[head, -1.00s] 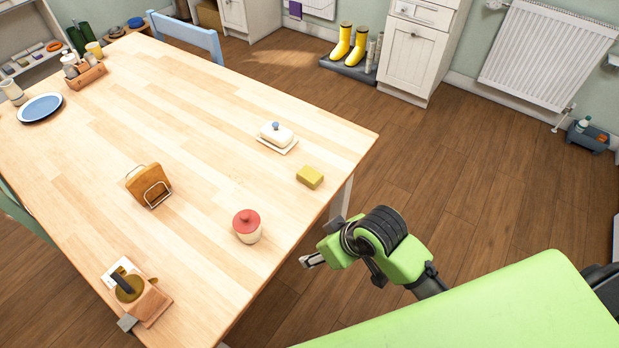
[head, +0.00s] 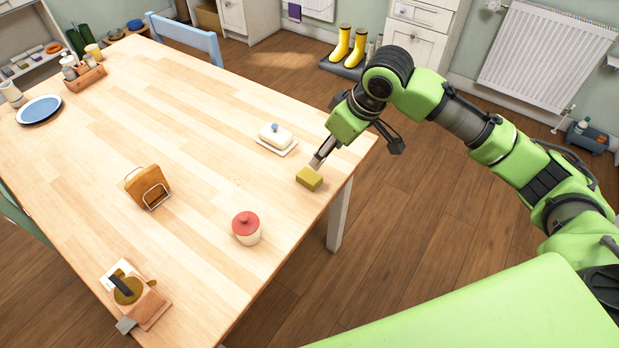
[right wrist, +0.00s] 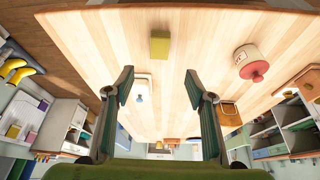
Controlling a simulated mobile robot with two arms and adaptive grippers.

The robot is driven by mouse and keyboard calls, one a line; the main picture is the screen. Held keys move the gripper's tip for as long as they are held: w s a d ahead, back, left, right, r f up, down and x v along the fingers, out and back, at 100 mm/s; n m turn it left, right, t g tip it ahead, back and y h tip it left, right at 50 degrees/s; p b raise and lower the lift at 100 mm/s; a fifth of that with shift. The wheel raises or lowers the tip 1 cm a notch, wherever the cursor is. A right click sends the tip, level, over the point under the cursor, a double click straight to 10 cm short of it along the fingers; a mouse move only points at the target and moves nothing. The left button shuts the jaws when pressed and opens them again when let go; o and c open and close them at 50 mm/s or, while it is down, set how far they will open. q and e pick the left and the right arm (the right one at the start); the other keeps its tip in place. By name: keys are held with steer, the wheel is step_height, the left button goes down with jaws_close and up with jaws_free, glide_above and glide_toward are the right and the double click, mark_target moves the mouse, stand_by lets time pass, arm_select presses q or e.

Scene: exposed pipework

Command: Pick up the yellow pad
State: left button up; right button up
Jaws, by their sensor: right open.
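The yellow pad (head: 309,179) is a small block lying on the wooden table (head: 215,160) near its right edge. My right gripper (head: 318,162) is above the table just behind the pad in the head view, its fingers pointing down towards it. In the right wrist view my right gripper (right wrist: 158,85) is open with its fingers wide apart and empty. The yellow pad also shows there (right wrist: 160,45), beyond the fingertips and roughly centred between them. My left gripper is not in view.
A white butter dish (head: 275,138) stands close to the pad, behind and left. A red-lidded pot (head: 247,228) stands in front of it, a toast rack (head: 150,188) further left. A mounted tool with a wooden base (head: 140,298) is at the near corner. Table around the pad is bare.

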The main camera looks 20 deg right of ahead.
glide_above(310, 176)
steer(key=s+d, duration=0.1)
steer(key=s, duration=0.1)
step_height(310, 176, down, 7)
steer(key=shift+d+f, duration=0.15)
steer(key=x, duration=0.5)
steer(key=shift+f, duration=0.35)
steer(key=c, duration=1)
